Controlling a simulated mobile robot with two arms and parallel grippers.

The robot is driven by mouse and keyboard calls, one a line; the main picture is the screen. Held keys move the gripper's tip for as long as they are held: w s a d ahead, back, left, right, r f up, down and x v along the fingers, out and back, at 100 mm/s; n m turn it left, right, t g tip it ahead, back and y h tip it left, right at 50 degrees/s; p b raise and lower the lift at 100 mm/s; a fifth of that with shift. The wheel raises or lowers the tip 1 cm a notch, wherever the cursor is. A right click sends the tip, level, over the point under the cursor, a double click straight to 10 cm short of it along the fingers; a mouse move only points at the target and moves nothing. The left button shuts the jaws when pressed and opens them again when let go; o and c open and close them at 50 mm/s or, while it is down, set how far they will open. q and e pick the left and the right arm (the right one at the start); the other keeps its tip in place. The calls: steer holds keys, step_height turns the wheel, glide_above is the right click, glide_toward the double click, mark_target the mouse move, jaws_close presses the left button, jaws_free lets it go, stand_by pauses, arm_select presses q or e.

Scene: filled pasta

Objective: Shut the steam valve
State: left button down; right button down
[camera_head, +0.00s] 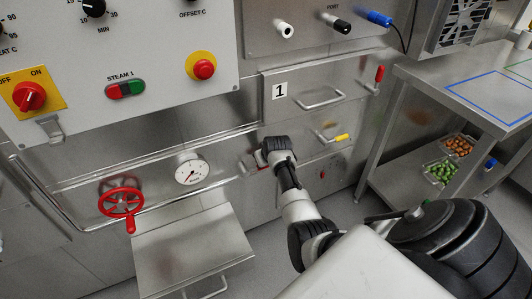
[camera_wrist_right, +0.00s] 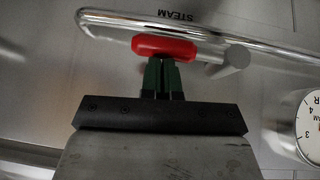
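A red lever handle on a grey pivot, under a STEAM label that appears upside down, is in the right wrist view (camera_wrist_right: 165,47). In the head view a small red part (camera_head: 259,158) shows beside my right gripper, to the right of the round gauge (camera_head: 192,172). In the right wrist view my right gripper's green fingers (camera_wrist_right: 162,75) are close together, tips at the lever's near side. The bar lies across both fingertips; I cannot tell whether they touch. In the head view the fingers are mostly hidden behind the dark wrist. My left gripper is out of view.
A red handwheel (camera_head: 121,202) sits left of the gauge. A metal shelf (camera_head: 190,245) juts out below it. A bent pipe rail (camera_head: 150,158) runs along the front. A steel table (camera_head: 480,85) stands at right, with trays of vegetables (camera_head: 440,172) underneath.

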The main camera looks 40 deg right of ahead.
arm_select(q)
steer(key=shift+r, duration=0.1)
arm_select(e)
steer(key=shift+s+f, duration=0.1)
